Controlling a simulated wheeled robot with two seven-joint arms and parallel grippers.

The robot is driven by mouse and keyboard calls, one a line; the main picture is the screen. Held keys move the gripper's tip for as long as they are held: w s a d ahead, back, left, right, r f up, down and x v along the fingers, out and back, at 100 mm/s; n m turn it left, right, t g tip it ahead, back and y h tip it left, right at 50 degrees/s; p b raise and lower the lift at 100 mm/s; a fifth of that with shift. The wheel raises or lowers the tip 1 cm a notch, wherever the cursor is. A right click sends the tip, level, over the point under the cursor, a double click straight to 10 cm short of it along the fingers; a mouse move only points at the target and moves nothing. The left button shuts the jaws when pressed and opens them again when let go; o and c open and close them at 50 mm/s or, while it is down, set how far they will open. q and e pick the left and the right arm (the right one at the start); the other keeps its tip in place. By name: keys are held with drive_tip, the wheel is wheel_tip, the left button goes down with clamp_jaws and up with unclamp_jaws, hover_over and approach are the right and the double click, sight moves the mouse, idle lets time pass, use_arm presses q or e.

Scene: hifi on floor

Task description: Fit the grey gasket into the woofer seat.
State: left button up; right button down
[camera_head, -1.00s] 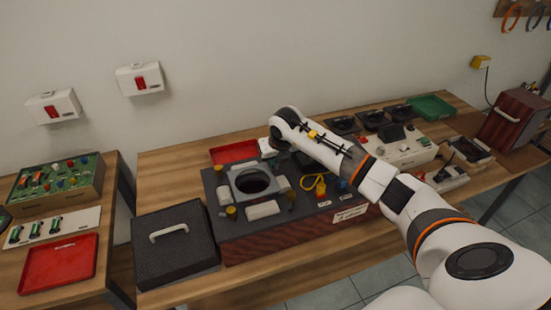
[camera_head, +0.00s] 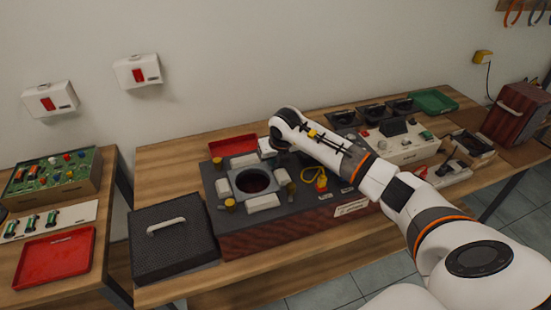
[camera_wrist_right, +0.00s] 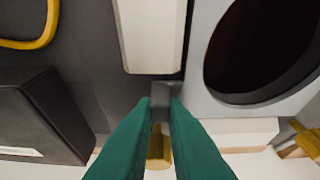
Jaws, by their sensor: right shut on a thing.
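The woofer seat is a square pale-grey frame (camera_head: 237,188) around a round dark opening in the top of the hifi cabinet. In the right wrist view the frame (camera_wrist_right: 198,82) and its opening, edged by a dark rim (camera_wrist_right: 287,92), lie at the right. I cannot tell whether that rim is the gasket. My right gripper (camera_wrist_right: 160,108) is shut on a small dark grey piece (camera_wrist_right: 158,90), beside the frame and near a white bar (camera_wrist_right: 150,35). I cannot tell whether this piece is the gasket's edge. In the head view my right arm hides the fingertips. My left gripper is not in view.
White blocks, yellow knobs and a yellow cable (camera_head: 308,175) crowd the cabinet top around the seat. A black speaker grille (camera_head: 170,240) lies left of it. A red tray (camera_head: 232,145) stands behind. A control box (camera_head: 395,148) stands at the right.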

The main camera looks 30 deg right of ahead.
drive_tip(key=c, duration=1.4)
unclamp_jaws()
drive_tip(key=b+v, duration=0.2)
drive_tip(key=v, duration=1)
drive_tip(key=shift+s, duration=0.1)
wheel_tip(320, 180, up, 8)
drive_tip(key=p, duration=0.5)
drive_tip(key=shift+f, duration=0.1)
